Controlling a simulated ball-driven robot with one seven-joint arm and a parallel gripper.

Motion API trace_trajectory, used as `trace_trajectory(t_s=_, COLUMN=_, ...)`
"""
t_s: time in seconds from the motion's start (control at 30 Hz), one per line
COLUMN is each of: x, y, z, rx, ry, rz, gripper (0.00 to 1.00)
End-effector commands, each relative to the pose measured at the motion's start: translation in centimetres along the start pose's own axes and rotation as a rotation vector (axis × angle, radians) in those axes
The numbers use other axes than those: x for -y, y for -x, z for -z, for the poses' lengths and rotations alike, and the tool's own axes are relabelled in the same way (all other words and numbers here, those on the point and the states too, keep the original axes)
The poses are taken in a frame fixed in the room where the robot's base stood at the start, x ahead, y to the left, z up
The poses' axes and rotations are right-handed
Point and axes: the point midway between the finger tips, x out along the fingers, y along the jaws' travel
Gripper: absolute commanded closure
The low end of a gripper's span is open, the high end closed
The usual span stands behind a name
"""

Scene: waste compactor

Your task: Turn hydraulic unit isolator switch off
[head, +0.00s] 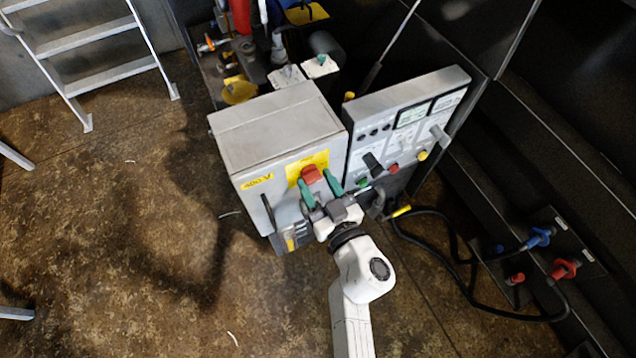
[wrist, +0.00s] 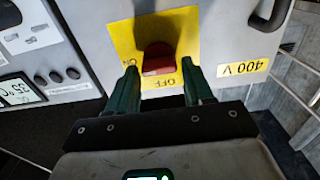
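The isolator switch is a red knob (head: 311,175) on a yellow plate (head: 293,171) on the front of a grey cabinet (head: 275,125). In the wrist view the red knob (wrist: 158,60) sits on the yellow plate (wrist: 186,24), which is marked ON and OFF and appears upside down. My gripper (head: 320,181) is in front of the plate with its two green fingers apart. In the wrist view the open fingers of my gripper (wrist: 160,76) lie either side of the knob's line, with gaps beside it. I cannot tell whether the fingertips reach past the knob's front.
A grey control panel (head: 408,118) with buttons and displays stands just right of the cabinet. A black cable (head: 460,265) runs to blue (head: 538,238) and red (head: 564,268) connectors at the right. A ladder (head: 90,45) stands at the upper left. Floor left of the cabinet is clear.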

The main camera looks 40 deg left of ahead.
Motion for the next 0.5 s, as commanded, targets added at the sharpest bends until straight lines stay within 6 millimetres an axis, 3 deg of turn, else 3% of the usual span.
trace_trajectory(t_s=0.4, x=0.0, y=0.02, z=-0.01, rx=0.0, ry=0.0, rz=0.0, gripper=0.88)
trace_trajectory(t_s=0.5, x=-0.01, y=0.02, z=-0.01, rx=0.0, ry=0.003, rz=0.0, gripper=0.88)
